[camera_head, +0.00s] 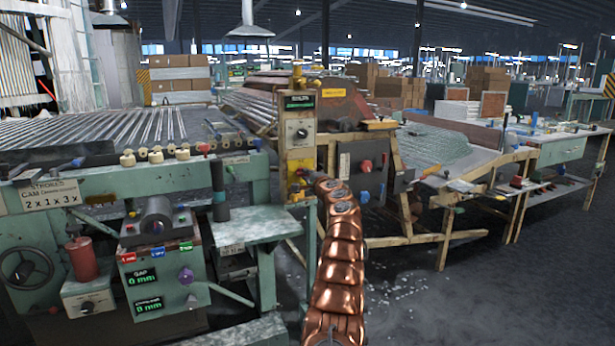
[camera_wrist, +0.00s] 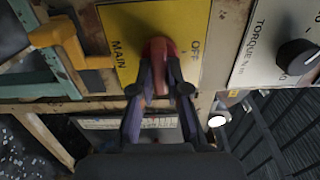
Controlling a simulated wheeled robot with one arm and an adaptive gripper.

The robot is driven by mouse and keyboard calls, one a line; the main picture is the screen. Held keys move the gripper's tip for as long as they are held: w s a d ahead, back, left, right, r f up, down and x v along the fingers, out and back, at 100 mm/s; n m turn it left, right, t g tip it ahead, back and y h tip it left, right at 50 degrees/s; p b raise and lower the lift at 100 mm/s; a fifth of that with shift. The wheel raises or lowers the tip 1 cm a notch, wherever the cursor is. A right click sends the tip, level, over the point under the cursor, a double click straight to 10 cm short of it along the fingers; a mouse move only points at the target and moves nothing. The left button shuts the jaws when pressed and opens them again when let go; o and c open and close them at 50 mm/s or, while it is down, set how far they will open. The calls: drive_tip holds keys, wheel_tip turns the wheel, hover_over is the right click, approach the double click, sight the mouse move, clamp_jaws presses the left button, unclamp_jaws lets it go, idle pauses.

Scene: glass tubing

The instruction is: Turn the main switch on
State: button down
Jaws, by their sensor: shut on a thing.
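The main switch (camera_wrist: 158,52) is a red knob on a yellow plate (camera_wrist: 187,20) lettered MAIN and OFF in the wrist view. The plate appears turned sideways there, with MAIN left of the knob and OFF right of it. The knob's narrow grip runs roughly up and down in the picture. My gripper (camera_wrist: 160,82) is shut on this grip, one finger on each side. In the head view the yellow plate (camera_head: 293,162) is on the post left of my copper-coloured arm. My fingers and the knob are mostly hidden there.
A torque dial (camera_wrist: 297,57) on a pale plate is beside the switch, above it in the head view (camera_head: 301,132). A yellow handle-like part (camera_wrist: 62,40) is close by in the wrist view. A green machine (camera_head: 150,180) stands left and a wooden-framed table (camera_head: 455,185) right.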

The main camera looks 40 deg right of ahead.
drive_tip(key=shift+s+d+f, duration=0.1)
drive_tip(key=c, duration=1.4)
unclamp_jaws()
drive_tip(key=shift+o, duration=1.2)
drive_tip(key=shift+a, duration=0.2)
